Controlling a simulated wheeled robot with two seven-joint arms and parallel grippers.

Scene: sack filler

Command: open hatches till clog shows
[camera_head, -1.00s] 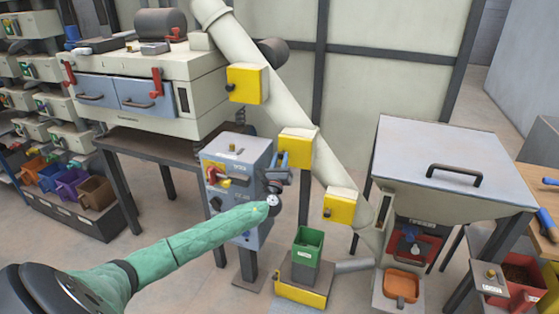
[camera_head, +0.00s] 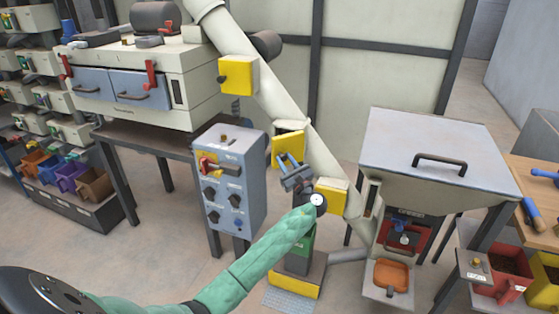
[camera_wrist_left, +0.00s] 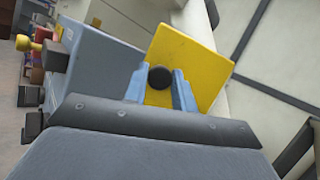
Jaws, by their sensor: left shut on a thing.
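A pale sloping chute (camera_head: 266,88) carries three yellow hatches. The upper hatch (camera_head: 238,76) looks closed, with a dark knob. My left gripper (camera_head: 290,163) is at the middle hatch (camera_head: 286,149), its blue fingers shut on the black knob (camera_wrist_left: 160,77). In the left wrist view the yellow hatch plate (camera_wrist_left: 190,62) stands just beyond the fingers. A dark strip shows along this hatch's upper edge, so it seems slightly ajar; the inside is hidden. The lower hatch (camera_head: 331,197) is partly covered by my left wrist. No clog is visible. My right gripper is not in view.
A grey control box (camera_head: 232,180) with knobs and a red switch stands close left of my gripper. A lidded hopper (camera_head: 440,150) stands right. A machine with blue drawers (camera_head: 140,88) is at back left.

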